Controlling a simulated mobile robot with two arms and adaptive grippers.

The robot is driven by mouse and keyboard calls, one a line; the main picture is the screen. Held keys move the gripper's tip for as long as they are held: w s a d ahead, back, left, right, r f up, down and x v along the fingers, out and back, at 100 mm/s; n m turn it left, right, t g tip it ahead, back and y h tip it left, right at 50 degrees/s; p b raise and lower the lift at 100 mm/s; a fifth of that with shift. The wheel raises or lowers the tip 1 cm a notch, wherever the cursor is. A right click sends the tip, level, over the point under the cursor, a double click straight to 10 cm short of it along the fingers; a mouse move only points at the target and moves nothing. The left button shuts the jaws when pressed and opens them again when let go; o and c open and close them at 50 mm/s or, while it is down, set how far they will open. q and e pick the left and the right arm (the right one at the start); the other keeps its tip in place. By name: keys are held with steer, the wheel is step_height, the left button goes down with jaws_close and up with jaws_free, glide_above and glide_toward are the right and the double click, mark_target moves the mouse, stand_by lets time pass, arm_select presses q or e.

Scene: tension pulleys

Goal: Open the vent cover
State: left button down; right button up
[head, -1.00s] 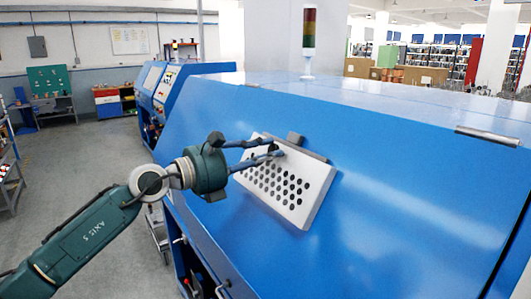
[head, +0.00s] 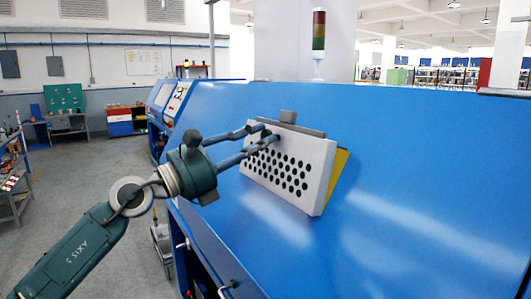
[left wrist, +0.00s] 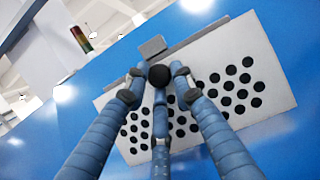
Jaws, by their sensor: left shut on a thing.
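The vent cover (head: 296,178) is a white plate with several dark round holes on the sloping blue machine front. It stands tilted out from the blue surface, and a yellow area (head: 339,170) shows behind its right edge. A grey hinge bar (head: 288,126) runs along its top. My left gripper (head: 268,134) is at the upper left of the cover, its fingers shut around a dark round knob (left wrist: 159,76). In the left wrist view the vent cover (left wrist: 238,88) lies behind the fingers. My right gripper is not in view.
The blue machine (head: 420,200) fills the right side. A signal light tower (head: 319,40) stands on top. A second blue machine (head: 175,105) stands further back. Grey floor (head: 85,195) lies open at the left.

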arm_select(q)
steer(key=shift+s+a+f+b, duration=0.7)
steer(key=shift+a+f+b, duration=0.1)
steer(key=shift+a+f, duration=0.15)
steer(key=shift+s+a+f+b, duration=0.7)
steer(key=shift+a+f+b, duration=0.1)
steer(key=shift+f, duration=0.2)
steer(key=shift+a, duration=0.15)
steer(key=c, duration=1.5)
jaws_free()
steer(key=shift+o, duration=0.2)
steer(key=shift+w+r, duration=0.1)
steer(key=shift+w, duration=0.1)
steer(key=shift+s+r, duration=0.1)
steer(key=v, duration=1.2)
